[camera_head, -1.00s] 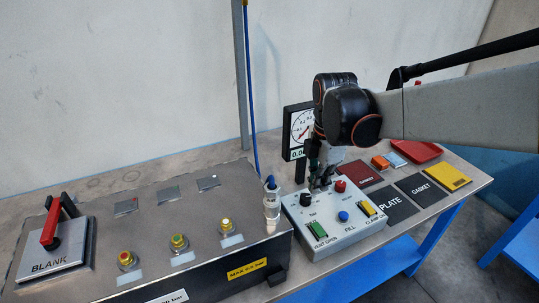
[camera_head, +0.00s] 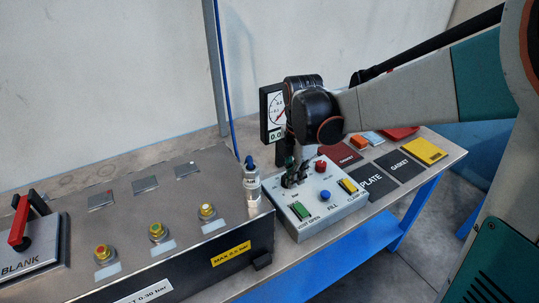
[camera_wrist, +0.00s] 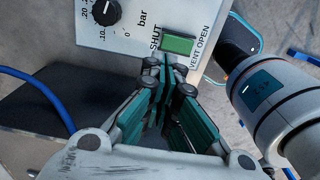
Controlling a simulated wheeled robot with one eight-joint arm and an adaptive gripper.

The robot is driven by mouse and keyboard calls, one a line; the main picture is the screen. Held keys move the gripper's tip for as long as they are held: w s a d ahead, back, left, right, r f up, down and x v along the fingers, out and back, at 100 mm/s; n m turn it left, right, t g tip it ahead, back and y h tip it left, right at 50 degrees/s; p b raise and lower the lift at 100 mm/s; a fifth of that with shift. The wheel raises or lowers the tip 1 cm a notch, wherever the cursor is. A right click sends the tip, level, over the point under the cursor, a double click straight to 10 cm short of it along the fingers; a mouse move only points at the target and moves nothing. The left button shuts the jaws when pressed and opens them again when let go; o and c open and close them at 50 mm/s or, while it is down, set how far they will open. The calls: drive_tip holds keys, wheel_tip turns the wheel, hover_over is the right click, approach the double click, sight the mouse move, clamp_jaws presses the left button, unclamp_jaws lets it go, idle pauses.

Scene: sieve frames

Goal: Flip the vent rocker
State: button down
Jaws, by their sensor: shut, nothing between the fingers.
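The vent rocker (camera_head: 301,210) is a green rectangular switch at the front left of the light grey control box (camera_head: 336,208). In the wrist view the rocker (camera_wrist: 178,43) lies between the labels SHUT and VENT OPEN. My gripper (camera_head: 290,183) points down over the box's left side, behind the rocker in the head view. In the wrist view its shut, empty fingertips (camera_wrist: 166,72) are close to the rocker's edge on the SHUT side. I cannot tell whether they touch it. The rocker's tilt is not clear.
A black knob (camera_wrist: 104,12) with a bar scale is on the box. A gauge (camera_head: 272,113) stands behind. A large metal console (camera_head: 130,225) stands left of the box.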

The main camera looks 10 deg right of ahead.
sight(292, 208)
wheel_tip(292, 208, down, 8)
drive_tip(key=b, duration=0.3)
drive_tip(key=shift+f, duration=0.15)
drive_tip(key=shift+w+f+b, duration=0.15)
drive_tip(key=shift+f+b, duration=0.15)
drive_tip(key=shift+f, duration=0.25)
drive_tip(key=shift+r, duration=0.25)
drive_tip(key=shift+r+p, duration=0.75)
